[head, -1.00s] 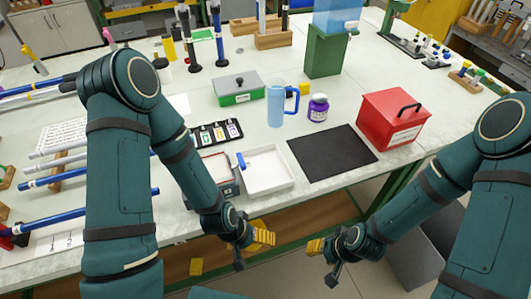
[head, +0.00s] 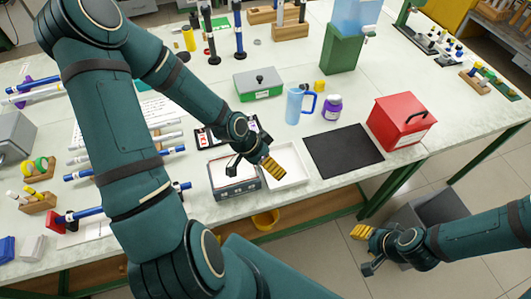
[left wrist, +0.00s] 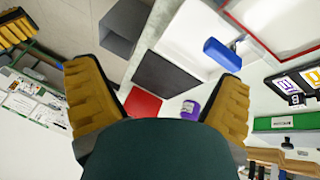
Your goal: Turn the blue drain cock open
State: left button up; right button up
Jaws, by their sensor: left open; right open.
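The blue drain cock (left wrist: 222,54) shows in the left wrist view as a blue handle on a short metal stem, beside the white tray. In the head view my left gripper and arm hide it. The white tray (head: 296,168) lies near the table's front edge. My left gripper (head: 272,168) is over the tray, open and empty; its two yellow fingers (left wrist: 158,100) are spread in the left wrist view, with the cock off to the upper right. My right gripper (head: 362,236) is open and empty, in front of the table at the right.
A box with a red rim (head: 236,182) stands left of the tray. A grey bin (head: 440,210) is on the floor.

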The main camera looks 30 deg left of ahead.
pick_arm(q)
jog(key=a+r+m+y, duration=0.2)
jog(key=a+r+m, duration=0.25)
jog(key=a, duration=0.35)
jog(key=shift+n, duration=0.25)
jog(key=b+x, duration=0.2)
jog(key=x, duration=0.2)
jog(key=b+x, duration=0.3)
jog(key=w+b+x, duration=0.1)
jog(key=b+x, duration=0.1)
jog(key=x, duration=0.2)
jog(key=shift+w+d+f+b, duration=0.15)
jog(key=shift+b, duration=0.2)
jog(key=shift+w+d+f+b, duration=0.2)
jog(key=shift+f+b, duration=0.15)
jog(key=shift+f, duration=0.25)
pick_arm(e)
notch_tip(320, 180, down, 9)
jog(key=shift+a+f, duration=0.2)
